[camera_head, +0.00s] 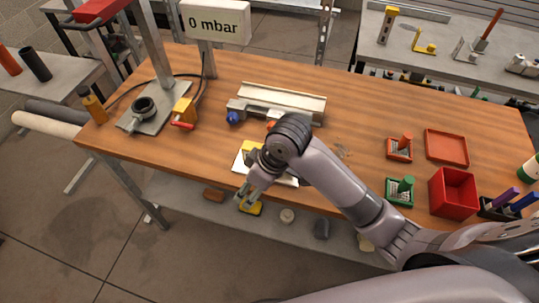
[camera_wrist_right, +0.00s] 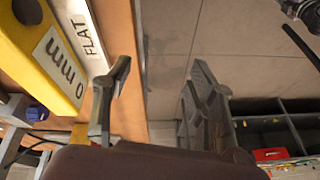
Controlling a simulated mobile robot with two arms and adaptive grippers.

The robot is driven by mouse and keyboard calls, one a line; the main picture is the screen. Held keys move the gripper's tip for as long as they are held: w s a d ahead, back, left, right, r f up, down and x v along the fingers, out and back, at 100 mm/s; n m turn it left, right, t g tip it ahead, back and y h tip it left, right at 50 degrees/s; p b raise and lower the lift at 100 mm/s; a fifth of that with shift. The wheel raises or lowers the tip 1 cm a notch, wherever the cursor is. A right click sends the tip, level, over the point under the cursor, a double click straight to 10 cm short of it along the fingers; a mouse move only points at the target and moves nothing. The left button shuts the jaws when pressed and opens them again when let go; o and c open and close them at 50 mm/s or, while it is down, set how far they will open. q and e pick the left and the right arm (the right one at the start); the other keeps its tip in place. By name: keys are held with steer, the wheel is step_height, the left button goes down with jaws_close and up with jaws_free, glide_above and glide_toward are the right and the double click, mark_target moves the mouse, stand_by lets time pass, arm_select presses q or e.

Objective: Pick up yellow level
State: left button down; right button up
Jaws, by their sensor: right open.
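A yellow block (camera_head: 250,146), which looks to be the yellow level, is at the workbench's front edge, mostly hidden by my right arm. In the right wrist view the yellow block (camera_wrist_right: 45,50) fills the upper left, with a label reading "0 mm". It is beside a white plate (camera_head: 240,163) marked "FLAT", which also shows in the wrist view (camera_wrist_right: 85,38). My right gripper (camera_head: 247,196) is at the front edge, pointing downward. In the wrist view its fingers (camera_wrist_right: 158,70) are apart with nothing between them, to the right of the block. My left gripper is out of view.
The wooden workbench (camera_head: 350,95) carries a metal rail (camera_head: 280,102) behind my gripper. A red bin (camera_head: 453,192) and a red tray (camera_head: 446,147) stand at right. A lower shelf (camera_head: 180,190) holds small items, including a yellow one (camera_head: 250,208) beneath my gripper.

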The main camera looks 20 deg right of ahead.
steer(key=w+d+r+n+g+h, duration=0.1)
steer(key=w+d+r, duration=0.15)
steer(key=r, duration=0.25)
steer(key=w+d+r+n+h, duration=0.1)
steer(key=w+d+r, duration=0.1)
steer(key=w+r, duration=0.25)
steer(key=w+d+r+g+h, duration=0.1)
steer(key=w+d+r+h, duration=0.15)
steer(key=r, duration=0.35)
steer(key=shift+y, duration=0.45)
step_height(320, 180, down, 12)
steer(key=shift+w+r+p, duration=0.15)
steer(key=shift+r+p, duration=0.1)
steer(key=shift+p, duration=1)
steer(key=shift+d+f+p, duration=0.1)
steer(key=shift+f+p, duration=0.3)
steer(key=shift+f, duration=0.15)
step_height(320, 180, down, 4)
steer(key=shift+r+p, duration=0.15)
steer(key=shift+p, duration=0.4)
steer(key=shift+f, duration=0.3)
steer(key=shift+c, duration=0.2)
jaws_close()
